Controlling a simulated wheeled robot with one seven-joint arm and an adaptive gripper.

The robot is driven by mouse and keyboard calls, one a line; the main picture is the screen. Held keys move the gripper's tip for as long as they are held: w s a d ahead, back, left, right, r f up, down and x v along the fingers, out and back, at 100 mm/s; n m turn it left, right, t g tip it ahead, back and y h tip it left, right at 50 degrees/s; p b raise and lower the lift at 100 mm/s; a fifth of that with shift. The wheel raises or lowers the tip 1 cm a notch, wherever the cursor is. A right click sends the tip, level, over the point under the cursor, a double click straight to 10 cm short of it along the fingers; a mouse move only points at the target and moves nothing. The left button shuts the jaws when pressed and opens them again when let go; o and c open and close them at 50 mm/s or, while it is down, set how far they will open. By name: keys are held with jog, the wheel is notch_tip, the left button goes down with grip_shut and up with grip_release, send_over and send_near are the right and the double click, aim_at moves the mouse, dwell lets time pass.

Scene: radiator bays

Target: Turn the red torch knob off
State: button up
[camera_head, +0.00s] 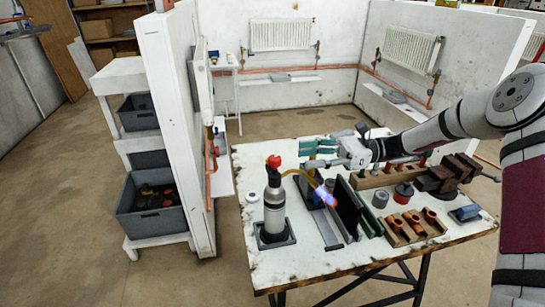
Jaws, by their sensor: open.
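The torch is a grey gas cylinder (275,208) with a black top, upright in a dark square holder at the table's left. Its red knob (274,161) sits on top. My gripper (308,154) reaches in from the right, with green fingers pointing left toward the knob. It is open and empty, apart from the knob and to its right. Exact height relative to the knob cannot be told.
The worktable (290,263) also holds a dark upright plate (346,206), copper fittings in a wooden block (413,228), and a red-and-black tin (403,193). A white partition (180,130) with shelves and grey bins stands left. Radiators hang on the back walls.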

aim_at(275, 157)
jog(key=p+x, duration=0.1)
jog(key=x, duration=0.8)
jog(key=shift+a+p, duration=0.2)
jog(key=shift+p, duration=0.2)
grip_shut()
